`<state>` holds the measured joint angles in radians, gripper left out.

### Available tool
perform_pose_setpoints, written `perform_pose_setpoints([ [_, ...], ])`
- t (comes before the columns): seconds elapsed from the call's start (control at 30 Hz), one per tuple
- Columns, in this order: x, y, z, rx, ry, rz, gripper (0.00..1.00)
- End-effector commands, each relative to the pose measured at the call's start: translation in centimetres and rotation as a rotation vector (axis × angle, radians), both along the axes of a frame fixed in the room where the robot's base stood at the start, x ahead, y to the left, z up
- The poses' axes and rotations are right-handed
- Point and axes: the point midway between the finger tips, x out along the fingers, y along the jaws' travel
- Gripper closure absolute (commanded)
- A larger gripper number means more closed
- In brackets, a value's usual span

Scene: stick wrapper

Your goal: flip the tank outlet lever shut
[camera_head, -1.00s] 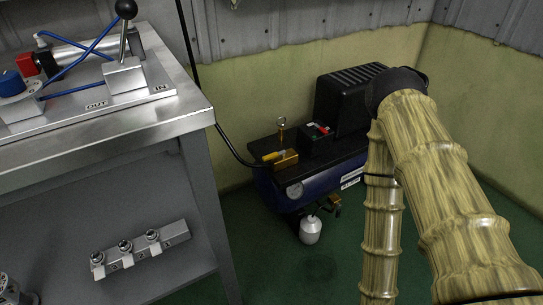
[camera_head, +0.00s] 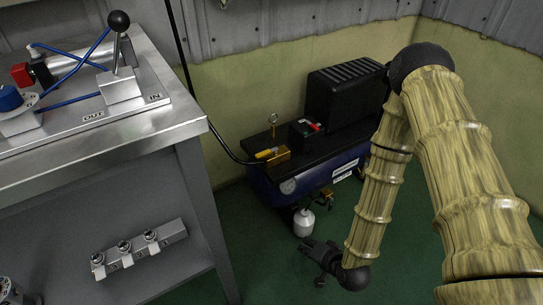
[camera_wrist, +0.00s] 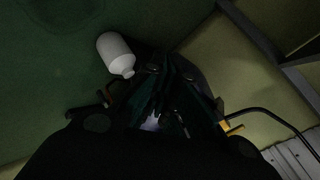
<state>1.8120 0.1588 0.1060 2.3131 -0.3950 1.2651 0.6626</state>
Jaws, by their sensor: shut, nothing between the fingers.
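The compressor with its blue tank (camera_head: 310,180) stands on the floor by the wall. On its top left is a brass outlet valve (camera_head: 280,157) with a yellow lever (camera_head: 265,153), where the black hose meets it. The lever appears to lie roughly in line with the hose. My gripper (camera_head: 308,247) is shut and empty, low in front of the tank, near the white bottle (camera_head: 303,222) and below the outlet lever. In the wrist view, my gripper (camera_wrist: 175,75) is dark, and a yellow part (camera_wrist: 233,127) shows beside the hose, partly hidden.
A metal bench (camera_head: 185,135) stands at the left, with a valve panel on top and a manifold (camera_head: 140,250) below. The black hose (camera_head: 218,138) runs between bench and tank. A brass fitting (camera_head: 326,195) sticks out under the tank.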

Motion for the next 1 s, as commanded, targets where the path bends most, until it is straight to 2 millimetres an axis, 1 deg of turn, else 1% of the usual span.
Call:
perform_pose_setpoints([
  [0.03,1.9,0.7,2.2,0.080,-0.054,-0.032,1.00],
  [0.07,3.0,1.1,3.4,0.133,-0.086,-0.049,1.00],
  [0.1,4.3,1.6,5.0,0.205,-0.124,-0.072,1.00],
  [0.17,6.0,2.2,7.3,0.309,-0.178,-0.099,1.00],
  [0.2,7.0,2.5,8.8,0.376,-0.209,-0.112,1.00],
  [0.3,8.9,3.1,12.2,0.527,-0.272,-0.136,1.00],
  [0.43,10.3,3.4,15.2,0.664,-0.322,-0.146,1.00],
  [0.5,10.7,3.5,16.2,0.708,-0.336,-0.149,1.00],
  [0.6,10.9,3.5,16.8,0.739,-0.348,-0.149,1.00],
  [1.0,11.1,3.6,16.8,0.742,-0.348,-0.148,1.00],
])
